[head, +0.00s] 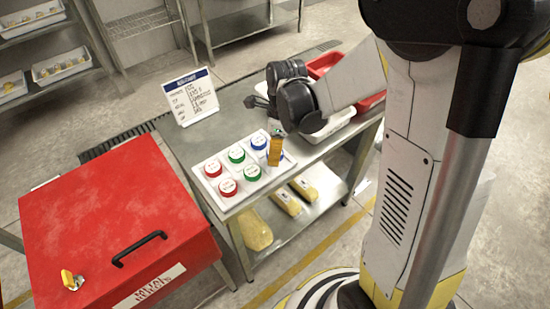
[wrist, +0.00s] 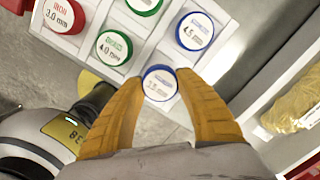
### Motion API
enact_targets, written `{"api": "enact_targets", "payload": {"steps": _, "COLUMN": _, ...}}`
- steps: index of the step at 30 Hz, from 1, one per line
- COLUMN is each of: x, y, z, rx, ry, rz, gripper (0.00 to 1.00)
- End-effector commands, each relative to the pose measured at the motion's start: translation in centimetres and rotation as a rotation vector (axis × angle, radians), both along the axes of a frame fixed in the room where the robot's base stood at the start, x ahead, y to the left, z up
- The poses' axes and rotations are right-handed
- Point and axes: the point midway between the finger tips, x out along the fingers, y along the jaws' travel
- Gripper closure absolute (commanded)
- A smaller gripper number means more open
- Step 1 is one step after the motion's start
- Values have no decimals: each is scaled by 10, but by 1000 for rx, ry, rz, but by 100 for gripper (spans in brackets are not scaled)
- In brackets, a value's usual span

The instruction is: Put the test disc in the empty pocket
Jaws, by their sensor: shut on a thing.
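The blue-rimmed test disc (wrist: 160,83), marked 3.5 mm, is between the tips of my gripper (wrist: 158,78), whose two yellow fingers are shut on it. In the head view my gripper (head: 275,151) points down over the near right corner of the white pocket tray (head: 240,194), and a yellow finger hides that corner. The disc is at or just above that corner place; I cannot tell whether it touches the tray. The empty pocket does not show apart from it. Beside it are a blue 4.5 mm disc (wrist: 194,31) and a green 4.0 mm disc (wrist: 115,46).
Red discs (head: 213,168) fill the tray's left column. A sign (head: 191,96) stands behind the tray. Red and white bins (head: 334,125) stand at the table's right end, close to my arm. A red box with a black handle (head: 139,249) is at the left.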

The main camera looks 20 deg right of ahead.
Motion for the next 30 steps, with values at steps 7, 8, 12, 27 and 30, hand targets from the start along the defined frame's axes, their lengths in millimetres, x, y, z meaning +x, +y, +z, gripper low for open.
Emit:
{"api": "enact_targets", "payload": {"steps": 7, "x": 0, "y": 0, "z": -19, "rx": 0, "ry": 0, "rz": 0, "gripper": 93}}
{"api": "enact_targets", "payload": {"steps": 8, "x": 0, "y": 0, "z": -18, "rx": 0, "ry": 0, "rz": 0, "gripper": 93}}
{"api": "enact_targets", "payload": {"steps": 12, "x": 0, "y": 0, "z": -20, "rx": 0, "ry": 0, "rz": 0, "gripper": 93}}
{"api": "enact_targets", "payload": {"steps": 27, "x": 0, "y": 0, "z": -18, "rx": 0, "ry": 0, "rz": 0, "gripper": 39}}
{"api": "enact_targets", "payload": {"steps": 30, "x": 0, "y": -1, "z": -5, "rx": 0, "ry": 0, "rz": 0, "gripper": 39}}
